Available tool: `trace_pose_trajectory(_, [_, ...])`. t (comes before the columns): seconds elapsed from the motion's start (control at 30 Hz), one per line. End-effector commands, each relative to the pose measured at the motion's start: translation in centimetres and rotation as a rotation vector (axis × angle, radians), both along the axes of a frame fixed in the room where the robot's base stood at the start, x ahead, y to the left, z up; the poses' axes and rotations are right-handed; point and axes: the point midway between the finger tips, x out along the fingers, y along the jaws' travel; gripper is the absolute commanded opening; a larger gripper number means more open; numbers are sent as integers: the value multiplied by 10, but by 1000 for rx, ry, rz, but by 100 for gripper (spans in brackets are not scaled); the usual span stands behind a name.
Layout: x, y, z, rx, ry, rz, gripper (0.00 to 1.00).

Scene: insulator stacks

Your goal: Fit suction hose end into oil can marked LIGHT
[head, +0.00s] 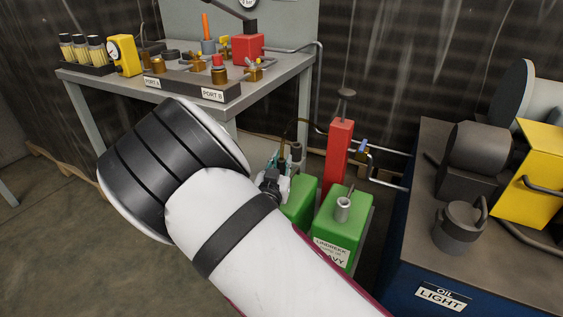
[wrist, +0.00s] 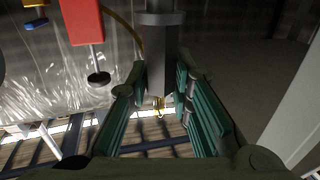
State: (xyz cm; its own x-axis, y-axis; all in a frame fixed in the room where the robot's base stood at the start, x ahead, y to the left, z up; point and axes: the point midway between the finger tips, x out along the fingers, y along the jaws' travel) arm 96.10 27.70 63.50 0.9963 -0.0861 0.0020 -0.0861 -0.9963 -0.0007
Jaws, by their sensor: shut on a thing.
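My gripper (head: 273,177) is shut on a dark grey square-edged piece, the suction hose end (wrist: 163,55), which lies between its teal fingers (wrist: 158,92) in the wrist view. A thin brown hose (wrist: 137,30) shows behind it. In the head view my gripper is above or beside a green can (head: 301,205), mostly hidden by my arm; its label is out of sight. A second green can (head: 342,228) stands to its right, with a metal spout on top and a label ending in "AVY". Whether the hose end touches a can cannot be told.
A red pump column (head: 339,155) stands behind the cans, with pipes beside it. A blue cabinet (head: 400,284) at right bears an "OIL LIGHT" sign (head: 441,297) and a dark lidded pot (head: 459,228). A grey bench (head: 288,82) with valves and gauges stands at back left.

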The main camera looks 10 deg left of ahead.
Motion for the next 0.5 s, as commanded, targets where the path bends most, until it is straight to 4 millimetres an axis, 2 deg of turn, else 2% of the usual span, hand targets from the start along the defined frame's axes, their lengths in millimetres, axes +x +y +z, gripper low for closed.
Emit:
trace_pose_trajectory(0.4, [0,0,-10,0,-1,0,0])
trace_pose_trajectory(0.43, [0,0,-9,0,-1,0,24])
trace_pose_trajectory(0.5, [0,0,-9,0,-1,0,40])
